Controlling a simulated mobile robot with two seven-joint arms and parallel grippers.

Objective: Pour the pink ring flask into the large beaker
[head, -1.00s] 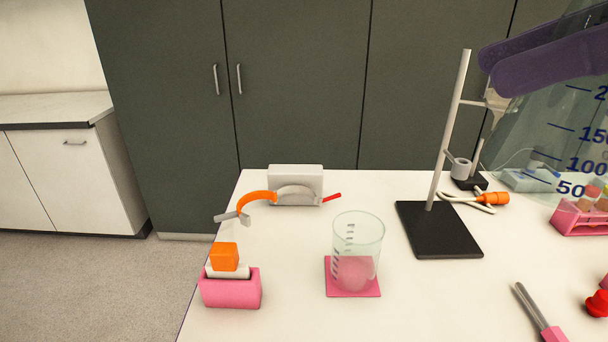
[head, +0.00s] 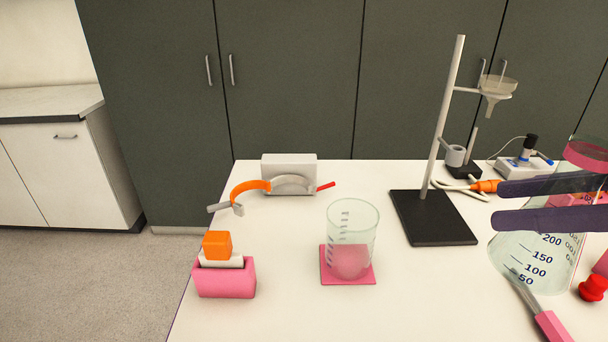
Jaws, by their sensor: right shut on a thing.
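The pink ring flask (head: 536,258) is a clear conical flask with blue volume marks at the right of the head view. A pink ring (head: 588,152) is around its top. My right gripper (head: 498,205), with dark purple fingers, is shut on the flask's upper part. The flask is close to upright with a slight lean; I cannot tell if its base touches the table. The large beaker (head: 353,222) is clear glass and stands on a pink mat (head: 362,278), left of the flask. Its lower part looks pink; I cannot tell liquid from mat. My left gripper is out of view.
A stand (head: 432,215) with a black base and a funnel (head: 492,88) is behind, between beaker and flask. A pink-handled tool (head: 548,322) lies by the flask. A pink holder (head: 224,280) with an orange-topped block is at left. Table between beaker and flask is clear.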

